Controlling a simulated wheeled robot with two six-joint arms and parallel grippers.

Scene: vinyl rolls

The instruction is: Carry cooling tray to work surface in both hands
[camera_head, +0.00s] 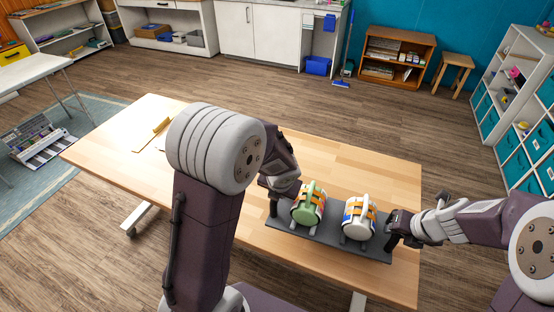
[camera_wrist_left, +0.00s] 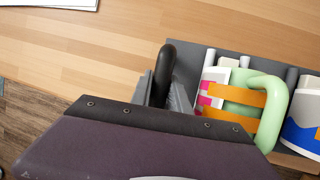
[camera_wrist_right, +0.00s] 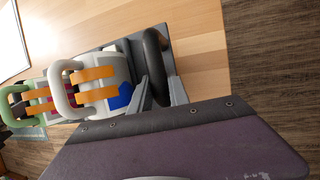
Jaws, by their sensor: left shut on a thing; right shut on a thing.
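The dark grey cooling tray (camera_head: 327,237) is at the front right of the wooden table, on it or just above it; I cannot tell which. A roll with a green handle (camera_head: 309,203) and a roll with a white handle (camera_head: 358,216) stand on it, each with orange bands. My left gripper (camera_head: 273,205) is shut on the tray's left handle, the black bar (camera_wrist_left: 166,72) in the left wrist view. My right gripper (camera_head: 392,238) is shut on the right handle, the black bar (camera_wrist_right: 155,66) in the right wrist view. The arms partly hide both tray ends.
The wooden table (camera_head: 345,162) is clear behind the tray. A yellow item (camera_head: 161,125) and a pale sheet lie on its left part. A white shelf with teal bins (camera_head: 515,150) stands at the right. A stool (camera_head: 454,72) and a wooden bookcase (camera_head: 395,55) stand at the back.

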